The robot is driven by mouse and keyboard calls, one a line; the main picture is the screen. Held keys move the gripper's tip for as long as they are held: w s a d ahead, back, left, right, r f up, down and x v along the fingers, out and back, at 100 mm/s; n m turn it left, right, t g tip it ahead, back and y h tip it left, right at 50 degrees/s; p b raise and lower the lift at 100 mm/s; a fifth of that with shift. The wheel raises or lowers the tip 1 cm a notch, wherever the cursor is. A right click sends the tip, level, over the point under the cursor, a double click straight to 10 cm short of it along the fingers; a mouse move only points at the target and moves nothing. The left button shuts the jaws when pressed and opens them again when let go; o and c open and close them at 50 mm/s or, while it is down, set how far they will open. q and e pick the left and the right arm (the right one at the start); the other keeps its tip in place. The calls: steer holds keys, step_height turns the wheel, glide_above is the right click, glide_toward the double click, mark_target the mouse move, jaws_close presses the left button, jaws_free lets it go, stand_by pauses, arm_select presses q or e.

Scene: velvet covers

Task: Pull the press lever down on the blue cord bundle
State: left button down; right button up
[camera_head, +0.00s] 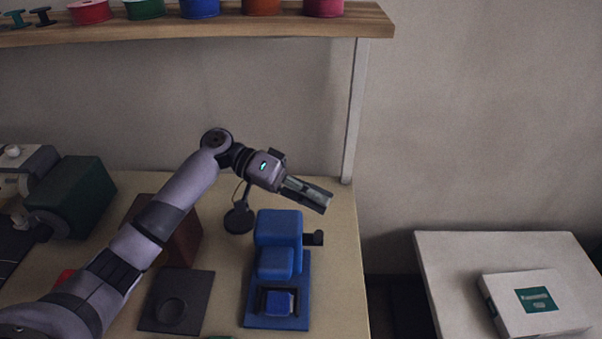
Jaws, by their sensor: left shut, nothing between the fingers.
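A blue press (278,232) stands on the bench, with a flat blue base plate at its front. A small blue block (278,302) sits in a dark recess on that plate; I cannot tell whether it is the cord bundle. A short dark lever (313,239) sticks out from the press's right side. My left gripper (322,203) is shut and empty, above the press and a little to its right, pointing down and right. It appears apart from the lever. My right gripper is not in view.
A black plate with a round recess (175,300) lies left of the press. A brown block (178,235), partly behind my arm, and a dark green machine (72,196) stand further left. A shelf (200,29) holds several spools. A side table (455,265) carries a white box (537,302).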

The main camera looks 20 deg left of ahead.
arm_select(q)
steer(key=shift+s+f, duration=0.3)
steer(key=shift+s, duration=0.3)
steer(key=shift+s+f, duration=0.25)
steer(key=shift+s, duration=0.3)
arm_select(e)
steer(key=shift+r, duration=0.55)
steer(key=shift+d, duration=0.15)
arm_select(q)
steer(key=shift+a, duration=0.1)
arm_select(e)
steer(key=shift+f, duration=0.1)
